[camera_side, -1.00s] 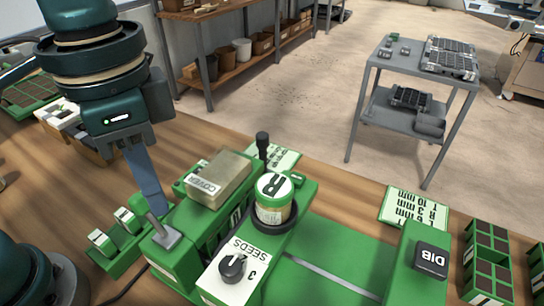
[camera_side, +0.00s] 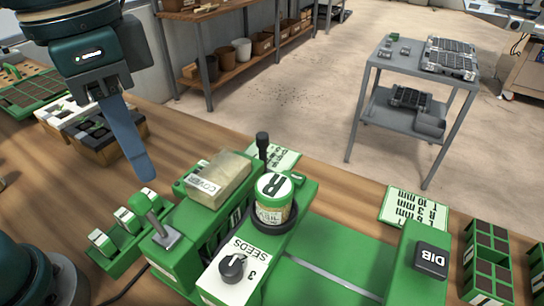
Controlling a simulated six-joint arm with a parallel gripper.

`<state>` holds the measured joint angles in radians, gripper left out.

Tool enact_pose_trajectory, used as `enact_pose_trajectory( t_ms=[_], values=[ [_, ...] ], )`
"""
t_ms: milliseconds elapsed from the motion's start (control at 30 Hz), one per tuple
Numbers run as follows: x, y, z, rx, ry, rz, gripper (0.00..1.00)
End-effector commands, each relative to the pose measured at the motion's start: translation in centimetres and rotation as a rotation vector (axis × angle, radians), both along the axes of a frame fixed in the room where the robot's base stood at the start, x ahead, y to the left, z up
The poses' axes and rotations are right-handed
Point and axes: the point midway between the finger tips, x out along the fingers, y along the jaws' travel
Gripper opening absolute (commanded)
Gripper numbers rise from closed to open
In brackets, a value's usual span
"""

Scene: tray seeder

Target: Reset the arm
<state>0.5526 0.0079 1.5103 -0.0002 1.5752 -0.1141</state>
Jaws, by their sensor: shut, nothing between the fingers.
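My gripper (camera_side: 142,176) hangs at the left of the side view, its blue fingers shut with nothing between them. The fingertips are in the air above and left of the green seeder machine (camera_side: 175,263).
A COVER box (camera_side: 220,178) sits on the machine, with a black-knobbed post (camera_side: 262,148) behind it. The DIB block (camera_side: 431,260) is at right. Small green-and-white pieces (camera_side: 102,242) stand left of the lever. Seed trays (camera_side: 105,135) lie behind my gripper.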

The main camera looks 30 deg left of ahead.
Motion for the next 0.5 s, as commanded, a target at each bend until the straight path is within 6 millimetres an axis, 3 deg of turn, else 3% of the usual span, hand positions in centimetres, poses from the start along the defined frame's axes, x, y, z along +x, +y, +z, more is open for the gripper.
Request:
enact_pose_trajectory(
  t_ms=[100,233,500],
  values=[
    [-0.2,3.3,0.6,-0.03,-0.059,0.128,0.0],
    [-0.7,6.6,-0.2,-0.062,-0.15,0.261,0.0],
    [-1.9,10.9,-4.1,-0.087,-0.347,0.446,0.0]
  ],
)
